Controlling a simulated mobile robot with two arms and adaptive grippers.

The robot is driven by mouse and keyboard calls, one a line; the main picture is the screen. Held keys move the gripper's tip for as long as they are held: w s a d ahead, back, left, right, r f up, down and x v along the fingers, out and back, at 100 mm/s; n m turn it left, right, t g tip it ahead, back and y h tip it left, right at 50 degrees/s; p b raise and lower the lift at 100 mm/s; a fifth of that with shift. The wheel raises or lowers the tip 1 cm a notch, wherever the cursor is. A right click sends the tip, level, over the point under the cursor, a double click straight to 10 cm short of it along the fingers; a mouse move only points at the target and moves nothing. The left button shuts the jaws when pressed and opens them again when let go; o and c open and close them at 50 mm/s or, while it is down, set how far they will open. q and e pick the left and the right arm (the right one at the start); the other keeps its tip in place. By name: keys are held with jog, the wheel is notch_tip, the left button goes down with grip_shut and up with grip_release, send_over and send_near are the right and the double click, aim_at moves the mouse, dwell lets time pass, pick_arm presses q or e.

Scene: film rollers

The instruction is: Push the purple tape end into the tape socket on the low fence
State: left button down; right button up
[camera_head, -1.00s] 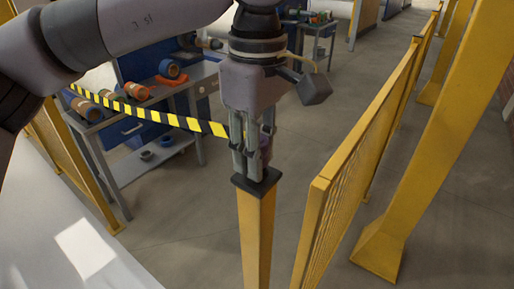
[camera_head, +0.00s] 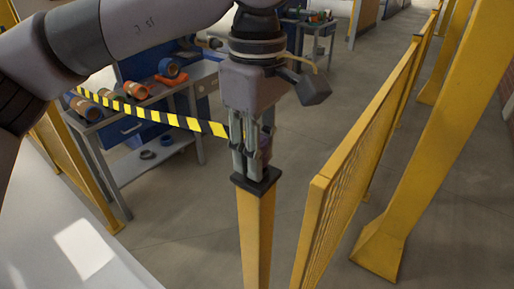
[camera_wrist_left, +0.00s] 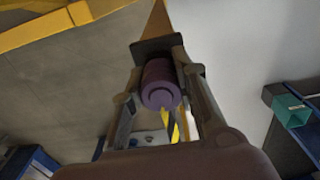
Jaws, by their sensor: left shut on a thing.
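The purple tape end (camera_wrist_left: 160,84) is a ribbed cylinder between the fingers of my left gripper (camera_wrist_left: 160,75) in the left wrist view. In the head view my left gripper (camera_head: 252,170) points down at the dark cap (camera_head: 257,180) of a yellow fence post (camera_head: 257,235). A bit of the purple end (camera_head: 266,147) shows behind the fingers. The black and yellow tape (camera_head: 165,119) runs from it to the left. The fingertips are at the cap; the socket is hidden, so I cannot tell whether the end is seated. My right gripper is out of view.
A yellow mesh fence (camera_head: 360,140) stands right of the post, with a thick yellow column (camera_head: 425,150) beyond. A workbench (camera_head: 105,115) with tape rolls stands at the left. A pale surface (camera_head: 45,225) fills the lower left.

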pick_arm(q)
jog(key=shift+f, duration=0.4)
jog(key=c, duration=1.2)
grip_release()
jog(key=shift+r, duration=0.1)
